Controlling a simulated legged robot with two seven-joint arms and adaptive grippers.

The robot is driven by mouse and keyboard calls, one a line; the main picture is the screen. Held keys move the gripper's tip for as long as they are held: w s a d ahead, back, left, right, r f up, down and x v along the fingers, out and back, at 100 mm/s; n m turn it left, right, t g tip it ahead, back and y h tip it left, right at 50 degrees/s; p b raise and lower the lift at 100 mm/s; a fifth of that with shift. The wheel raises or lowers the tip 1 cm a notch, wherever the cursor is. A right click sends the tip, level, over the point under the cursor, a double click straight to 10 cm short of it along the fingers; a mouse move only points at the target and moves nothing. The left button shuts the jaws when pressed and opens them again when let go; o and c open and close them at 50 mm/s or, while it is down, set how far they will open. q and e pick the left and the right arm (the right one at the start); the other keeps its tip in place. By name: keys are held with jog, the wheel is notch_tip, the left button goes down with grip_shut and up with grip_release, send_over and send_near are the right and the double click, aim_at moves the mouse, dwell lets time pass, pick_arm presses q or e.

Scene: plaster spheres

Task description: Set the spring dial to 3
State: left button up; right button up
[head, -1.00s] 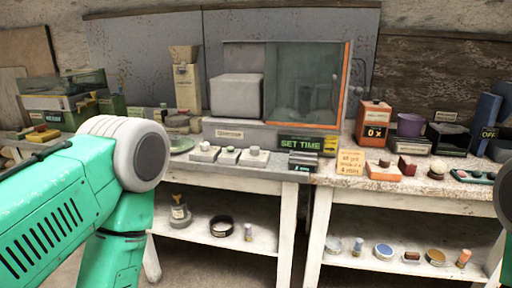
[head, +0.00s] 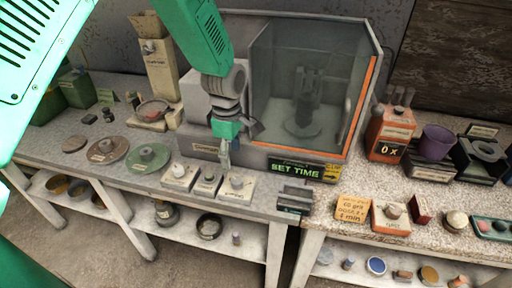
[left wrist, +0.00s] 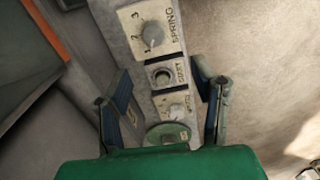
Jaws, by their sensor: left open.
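The spring dial is a grey knob on a pale plate marked SPRING with numbers, at the top of the left wrist view (left wrist: 153,35). In the head view it is the rightmost of three small control blocks at the bench front (head: 237,184). I cannot tell which number its pointer is on. My left gripper (head: 228,155) is above these blocks, fingers pointing down. In the left wrist view its open, empty fingers (left wrist: 162,93) lie either side of the middle button block (left wrist: 163,75), with the spring dial beyond the fingertips. My right gripper is out of view.
A glass-fronted machine (head: 308,85) with an orange door edge stands right behind the controls. A SET TIME sign (head: 295,170) is on its base. A third control block (head: 180,174) and green disc (head: 148,157) are to the left. A small dark box (head: 295,198) stands right.

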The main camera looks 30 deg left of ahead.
pick_arm(q)
jog(key=w+r, duration=0.1)
jog(key=r, duration=0.1)
send_over(237, 180)
jog(key=shift+n, duration=0.3)
jog(key=f, duration=0.6)
jog(key=shift+d+f+p, duration=0.15)
jog(key=shift+d+p, duration=0.2)
jog(key=f, duration=0.4)
jog(key=a+f, duration=0.1)
jog(key=f, duration=0.1)
jog(key=shift+f+p, duration=0.1)
jog(key=shift+p, duration=0.25)
jog(key=shift+a+f, duration=0.15)
jog(key=shift+f, duration=0.5)
jog(key=shift+d, duration=0.5)
jog(key=shift+c, duration=0.8)
jog(key=c, duration=1)
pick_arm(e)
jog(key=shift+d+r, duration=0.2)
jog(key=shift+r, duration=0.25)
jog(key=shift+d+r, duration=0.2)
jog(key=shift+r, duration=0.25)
